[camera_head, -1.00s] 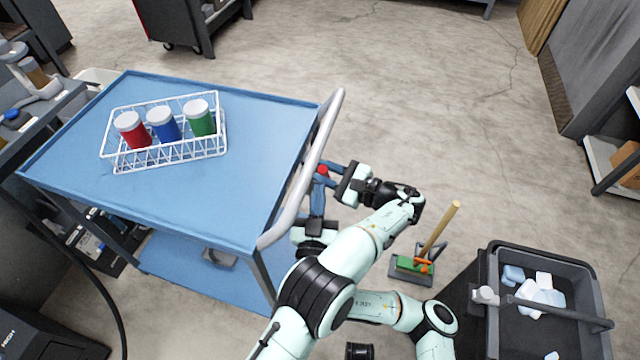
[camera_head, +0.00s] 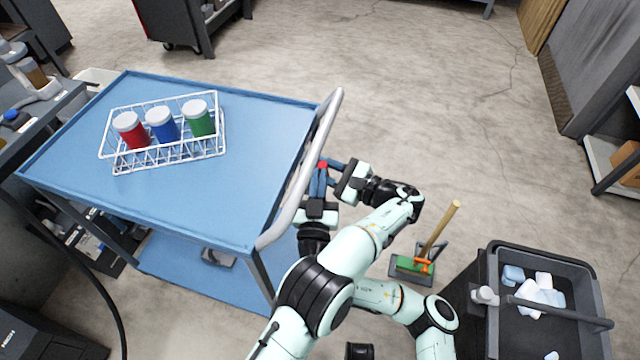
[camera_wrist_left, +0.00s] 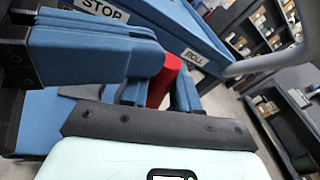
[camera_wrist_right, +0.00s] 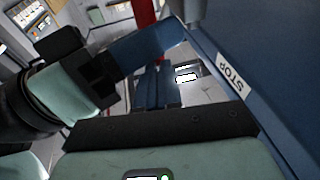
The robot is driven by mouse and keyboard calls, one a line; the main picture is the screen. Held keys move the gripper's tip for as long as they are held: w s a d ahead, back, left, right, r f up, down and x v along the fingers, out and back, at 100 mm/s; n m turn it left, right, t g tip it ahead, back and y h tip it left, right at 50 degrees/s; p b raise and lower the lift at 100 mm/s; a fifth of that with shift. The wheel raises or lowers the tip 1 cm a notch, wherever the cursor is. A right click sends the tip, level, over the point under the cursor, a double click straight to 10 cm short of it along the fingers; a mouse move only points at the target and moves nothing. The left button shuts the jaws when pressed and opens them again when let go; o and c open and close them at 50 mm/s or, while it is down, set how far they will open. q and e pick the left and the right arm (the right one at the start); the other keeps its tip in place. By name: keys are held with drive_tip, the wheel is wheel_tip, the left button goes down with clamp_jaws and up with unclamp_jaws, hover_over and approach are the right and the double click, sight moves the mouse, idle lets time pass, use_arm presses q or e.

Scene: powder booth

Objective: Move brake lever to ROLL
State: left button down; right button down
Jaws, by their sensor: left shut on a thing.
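The brake lever shows as a red grip (camera_head: 322,165) beside the blue cart (camera_head: 80,180), under its push handle. In the left wrist view the red lever (camera_wrist_left: 164,78) stands between my left gripper's blue fingers, between the STOP label (camera_wrist_left: 100,8) and the ROLL label (camera_wrist_left: 193,59), nearer ROLL in that picture. My left gripper (camera_head: 332,166) is shut on it from the right. My right gripper (camera_head: 318,180) points up the picture close by the lever, its fingers together and apparently empty. The lever's lower end is hidden by the fingers.
A white wire basket (camera_head: 165,155) with red, blue and green jars stands on the cart. The grey push handle (camera_head: 300,185) runs close to both grippers. A green brush with a wooden handle (camera_head: 440,232) and a grey bin (camera_head: 590,275) are to the right.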

use_arm(q)
drive_tip(key=c, duration=1)
unclamp_jaws()
drive_tip(key=shift+s+f+g, duration=0.25)
drive_tip(key=shift+s+g, duration=0.05)
drive_tip(key=shift+s, duration=0.1)
use_arm(e)
drive_tip(key=shift+w+d+r, duration=0.1)
drive_tip(key=shift+w+d, duration=0.1)
drive_tip(key=shift+w, duration=0.05)
